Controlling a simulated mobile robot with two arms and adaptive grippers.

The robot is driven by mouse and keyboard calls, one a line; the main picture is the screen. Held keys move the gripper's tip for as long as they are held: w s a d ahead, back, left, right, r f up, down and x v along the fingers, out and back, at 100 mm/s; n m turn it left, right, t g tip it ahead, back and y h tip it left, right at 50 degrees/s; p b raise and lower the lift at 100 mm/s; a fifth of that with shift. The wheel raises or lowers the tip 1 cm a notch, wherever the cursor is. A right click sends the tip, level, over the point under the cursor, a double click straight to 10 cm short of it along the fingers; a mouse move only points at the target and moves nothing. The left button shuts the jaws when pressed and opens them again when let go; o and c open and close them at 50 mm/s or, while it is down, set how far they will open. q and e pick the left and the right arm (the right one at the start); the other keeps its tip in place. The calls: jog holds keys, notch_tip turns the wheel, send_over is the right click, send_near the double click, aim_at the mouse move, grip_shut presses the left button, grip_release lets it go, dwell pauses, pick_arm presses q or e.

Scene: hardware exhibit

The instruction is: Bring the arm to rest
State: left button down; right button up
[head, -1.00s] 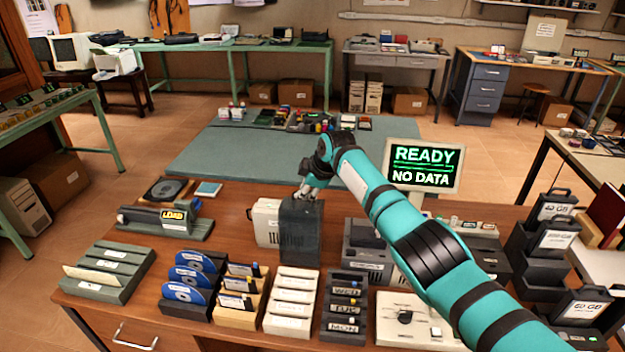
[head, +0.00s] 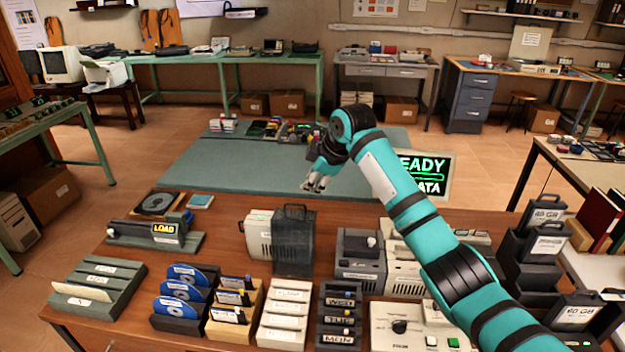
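My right arm (head: 410,210) is teal with black bands and reaches in from the lower right. Its gripper (head: 314,185) hangs in the air above a dark grey box with a handle (head: 294,243). The fingertips look slightly apart, with nothing between them, and they are clear of the handle. The box stands upright on the wooden desk against a cream unit (head: 258,234). My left gripper is not in view.
A screen (head: 432,176) is partly hidden behind my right arm. Below the arm are a grey unit (head: 360,258) and a panel with buttons (head: 402,328). Stacked dark cases (head: 540,243) stand at the right. Disc and card racks (head: 180,300) line the desk front.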

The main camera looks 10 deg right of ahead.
jog(key=s+f+m, duration=0.1)
jog(key=s+f, duration=0.5)
jog(key=f, duration=0.1)
jog(key=s+f+m+g, duration=0.1)
jog(key=s+f+m, duration=0.1)
jog(key=s+f, duration=0.3)
jog(key=s+f+m, duration=0.2)
jog(key=s+f, duration=0.4)
jog(key=f, duration=0.3)
jog(key=shift+s+a, duration=0.1)
jog(key=shift+s, duration=0.2)
jog(key=s+d+f+m+h, duration=0.1)
jog(key=s+d+m, duration=0.2)
jog(key=s, duration=0.7)
jog(key=s+d+f+m+g+h, duration=0.1)
jog(key=s+d+m, duration=0.2)
jog(key=s, duration=0.7)
jog(key=s+d+f+m+h, duration=0.1)
jog(key=s+d+m, duration=0.25)
jog(key=s, duration=0.55)
notch_tip(320, 180, down, 30)
jog(key=s+g+b, duration=0.1)
jog(key=s+g, duration=0.1)
jog(key=s+d+f+n+b, duration=0.1)
jog(key=s+d+f, duration=0.1)
jog(key=s+f, duration=1.3)
jog(key=shift+s+d+g, duration=0.4)
jog(key=shift+s, duration=0.15)
